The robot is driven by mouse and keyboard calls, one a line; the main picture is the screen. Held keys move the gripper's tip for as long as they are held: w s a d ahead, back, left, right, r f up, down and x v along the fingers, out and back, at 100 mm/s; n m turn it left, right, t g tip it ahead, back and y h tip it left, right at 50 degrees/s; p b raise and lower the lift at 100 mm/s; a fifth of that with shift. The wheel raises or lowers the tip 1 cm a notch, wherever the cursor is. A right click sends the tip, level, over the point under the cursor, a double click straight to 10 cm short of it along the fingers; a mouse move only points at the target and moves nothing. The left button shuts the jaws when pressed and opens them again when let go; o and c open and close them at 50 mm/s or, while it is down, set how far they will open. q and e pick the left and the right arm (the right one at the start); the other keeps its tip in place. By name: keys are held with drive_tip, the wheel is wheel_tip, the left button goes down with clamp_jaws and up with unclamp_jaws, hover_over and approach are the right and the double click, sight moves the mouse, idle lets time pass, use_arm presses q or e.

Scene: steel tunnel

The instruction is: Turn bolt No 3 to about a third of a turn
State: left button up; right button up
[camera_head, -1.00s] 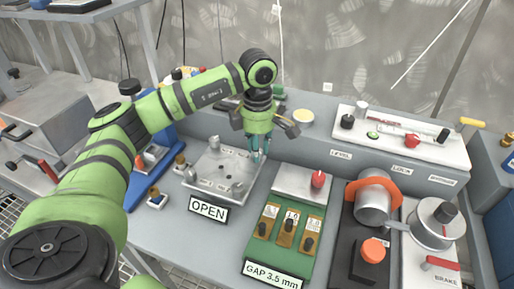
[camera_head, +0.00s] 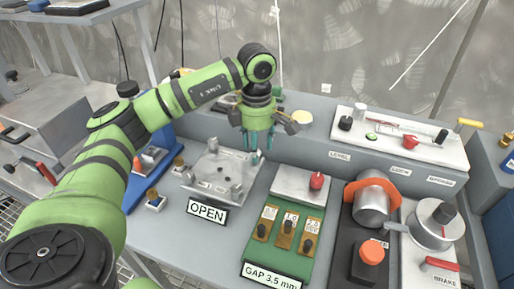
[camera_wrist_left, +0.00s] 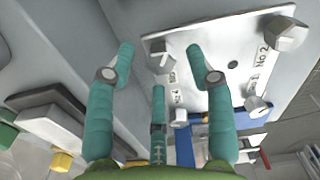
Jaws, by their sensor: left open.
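The steel bolt plate (camera_head: 208,172) lies on the bench behind the OPEN sign (camera_head: 207,211), with several bolts standing near its corners. My left gripper (camera_head: 256,147) points down over the plate's right back side, its teal fingers spread and empty. In the left wrist view a bolt (camera_wrist_left: 163,62) shows between the open fingers (camera_wrist_left: 160,75), apparently free of them. Its small label is hard to read, so I cannot confirm it is No 3. Another bolt (camera_wrist_left: 286,36) stands by a label reading No 2. My right gripper is out of view.
Right of the plate is a green gauge board (camera_head: 262,268) marked GAP 3.5 mm. Beyond it are an orange-collared cylinder (camera_head: 372,205) and a brake unit (camera_head: 436,225). A raised grey ledge (camera_head: 300,150) runs behind the plate.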

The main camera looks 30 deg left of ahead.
use_arm(q)
wheel_tip(320, 180, up, 11)
drive_tip(key=shift+f, duration=0.15)
idle(0.6)
